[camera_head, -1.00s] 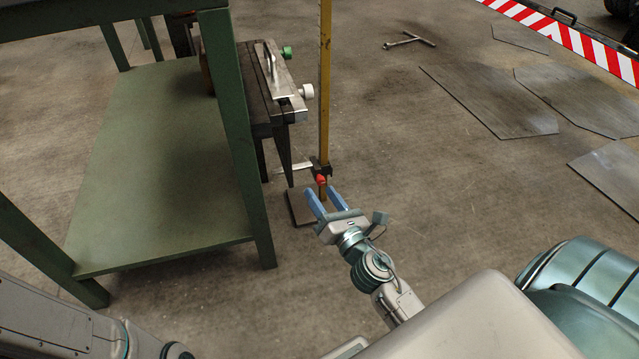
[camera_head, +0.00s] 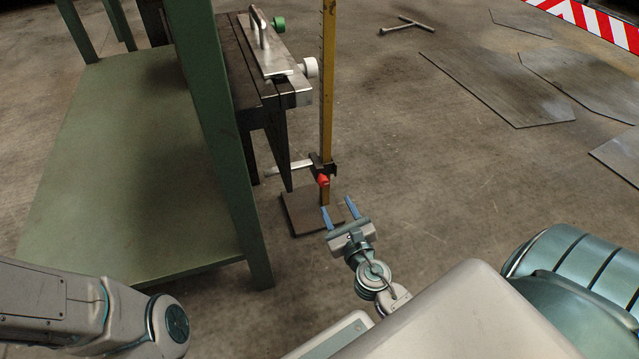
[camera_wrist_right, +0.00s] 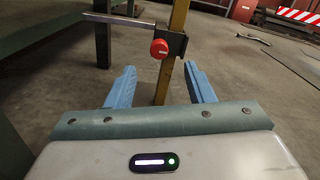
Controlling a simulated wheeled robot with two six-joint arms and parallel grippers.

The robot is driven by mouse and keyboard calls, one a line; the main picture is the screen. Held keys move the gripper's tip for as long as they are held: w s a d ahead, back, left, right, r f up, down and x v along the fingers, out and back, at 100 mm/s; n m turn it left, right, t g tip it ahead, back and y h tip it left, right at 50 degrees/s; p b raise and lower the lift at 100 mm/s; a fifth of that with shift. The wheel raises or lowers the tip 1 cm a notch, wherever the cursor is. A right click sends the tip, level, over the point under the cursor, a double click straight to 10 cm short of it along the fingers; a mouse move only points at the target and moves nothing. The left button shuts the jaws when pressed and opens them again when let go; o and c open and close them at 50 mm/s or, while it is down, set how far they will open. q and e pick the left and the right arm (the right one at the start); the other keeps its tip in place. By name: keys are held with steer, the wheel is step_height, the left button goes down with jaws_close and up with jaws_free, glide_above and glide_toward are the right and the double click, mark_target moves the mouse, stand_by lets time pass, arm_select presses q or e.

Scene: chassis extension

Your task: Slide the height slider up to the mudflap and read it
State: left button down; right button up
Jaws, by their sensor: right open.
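The height slider (camera_head: 322,168) is a dark clamp with a red knob and a thin pointer reaching left, low on an upright yellow ruler post (camera_head: 327,100). The post stands on a flat dark base plate (camera_head: 298,212). A dark tapered flap (camera_head: 279,150), likely the mudflap, hangs left of the post, its lower tip near the pointer. My right gripper (camera_head: 339,212) is open just below the slider, apart from it. In the right wrist view the red knob (camera_wrist_right: 159,48) shows above and between the blue fingers, with the post beyond. My left gripper is out of view.
A green bench (camera_head: 110,180) with a lower shelf stands at left, its near leg close to the post base. A red-and-white striped board (camera_head: 590,20) is at far right.

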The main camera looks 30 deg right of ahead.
mark_target(324, 184)
steer(key=x, duration=0.3)
steer(key=b+x, duration=0.1)
steer(key=x, duration=0.7)
steer(key=shift+w+f, duration=0.2)
steer(key=shift+f, duration=0.15)
jaws_close()
